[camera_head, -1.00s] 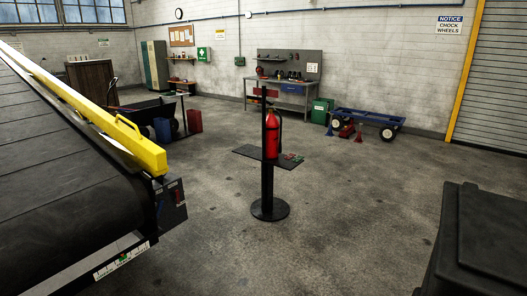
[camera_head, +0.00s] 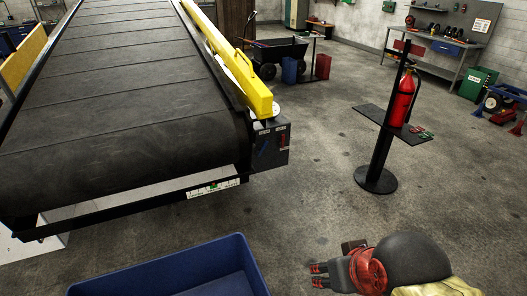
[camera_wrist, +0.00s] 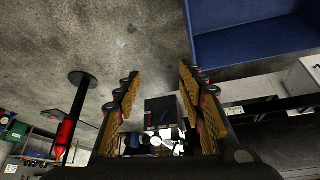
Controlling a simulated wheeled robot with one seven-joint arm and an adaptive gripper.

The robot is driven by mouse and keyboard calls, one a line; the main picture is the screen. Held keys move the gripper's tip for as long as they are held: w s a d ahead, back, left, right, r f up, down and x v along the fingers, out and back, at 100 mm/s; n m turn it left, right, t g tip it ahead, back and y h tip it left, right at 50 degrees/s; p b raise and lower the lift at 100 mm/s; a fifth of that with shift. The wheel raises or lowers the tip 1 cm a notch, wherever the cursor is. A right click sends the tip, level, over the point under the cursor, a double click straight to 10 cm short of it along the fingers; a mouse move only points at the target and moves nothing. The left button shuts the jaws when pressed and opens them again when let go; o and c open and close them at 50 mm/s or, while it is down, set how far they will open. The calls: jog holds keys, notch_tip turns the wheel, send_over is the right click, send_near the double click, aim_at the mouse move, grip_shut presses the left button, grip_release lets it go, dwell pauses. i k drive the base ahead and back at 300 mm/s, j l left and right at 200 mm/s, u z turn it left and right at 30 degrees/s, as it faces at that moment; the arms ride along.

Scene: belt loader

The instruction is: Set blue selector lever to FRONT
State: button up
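A dark control box (camera_head: 271,147) sits at the near right corner of the belt loader (camera_head: 130,110). The blue selector lever (camera_head: 263,147) is on its front face, left of a red lever (camera_head: 283,141). The lever is small, and I cannot read the labels or its exact setting. My gripper (camera_head: 318,275) is low at the bottom right of the head view, well apart from the box. In the wrist view my gripper (camera_wrist: 160,88) is open and empty, with the control box (camera_wrist: 161,108) showing at a distance between its fingers.
A blue bin (camera_head: 175,275) stands at the bottom, in front of the loader. A black stand (camera_head: 377,178) with a shelf and red fire extinguisher (camera_head: 402,100) is at right. A yellow rail (camera_head: 235,65) runs along the loader. The floor between box and stand is clear.

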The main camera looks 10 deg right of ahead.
aim_at(259, 154)
jog(key=i+l, duration=0.15)
jog(key=l, duration=0.2)
jog(key=i+l, duration=0.15)
jog(key=l, duration=0.15)
jog(key=i+l, duration=0.5)
jog(key=i, duration=0.15)
jog(key=i+l, duration=0.45)
jog(key=i, duration=0.15)
jog(key=i+j, duration=0.45)
jog(key=i+z, duration=0.05)
jog(key=i, duration=0.05)
